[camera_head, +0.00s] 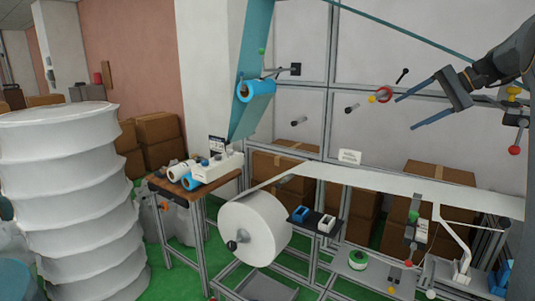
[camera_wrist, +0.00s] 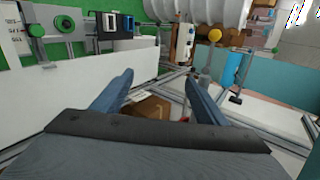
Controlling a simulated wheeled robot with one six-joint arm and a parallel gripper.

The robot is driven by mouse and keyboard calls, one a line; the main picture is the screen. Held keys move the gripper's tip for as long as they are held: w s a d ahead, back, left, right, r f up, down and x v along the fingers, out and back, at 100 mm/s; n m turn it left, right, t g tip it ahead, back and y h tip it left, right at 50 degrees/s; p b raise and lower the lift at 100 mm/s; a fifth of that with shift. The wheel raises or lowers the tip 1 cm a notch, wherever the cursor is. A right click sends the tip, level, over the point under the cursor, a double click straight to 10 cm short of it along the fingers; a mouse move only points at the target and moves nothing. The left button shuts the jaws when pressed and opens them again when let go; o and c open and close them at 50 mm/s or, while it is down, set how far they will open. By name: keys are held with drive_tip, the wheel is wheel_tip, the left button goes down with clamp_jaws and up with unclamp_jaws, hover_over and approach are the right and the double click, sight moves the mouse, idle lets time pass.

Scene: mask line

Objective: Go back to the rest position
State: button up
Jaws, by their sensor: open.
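My gripper (camera_head: 416,107) is at the upper right of the head view, raised in front of the pale wall panels. Its two blue fingers are spread apart with nothing between them. In the wrist view the fingers (camera_wrist: 158,92) also show open and empty. My dark arm comes in from the right edge of the head view. The gripper is above the white web (camera_head: 390,180) of the line and apart from it.
A large white roll (camera_head: 255,228) and a blue roll (camera_head: 257,90) are on the machine frame. A wooden table (camera_head: 190,185) and a stack of white rolls (camera_head: 70,200) stand left. Green floor shows between them.

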drive_tip(key=s+a+f+g+h+b, duration=0.2)
drive_tip(key=s+a+f, duration=0.2)
drive_tip(key=a+f, duration=0.45)
drive_tip(key=s+a+f+g+h+b, duration=0.15)
drive_tip(key=s+a+f, duration=0.35)
drive_tip(key=f, duration=0.6)
drive_tip(key=s+a+f+n+h+b, duration=0.1)
drive_tip(key=s+a+f+n, duration=0.1)
drive_tip(key=s+f, duration=0.4)
drive_tip(key=s+a+f+n+h+b, duration=0.1)
drive_tip(key=s+a+f, duration=0.4)
drive_tip(key=s, duration=0.5)
drive_tip(key=s+a+f+n+g+h+b, duration=0.1)
drive_tip(key=s+a+f+n+h, duration=0.2)
drive_tip(key=s+f, duration=0.4)
drive_tip(key=shift+s+a+n, duration=0.75)
drive_tip(key=shift+s+n, duration=0.05)
drive_tip(key=shift+s, duration=0.1)
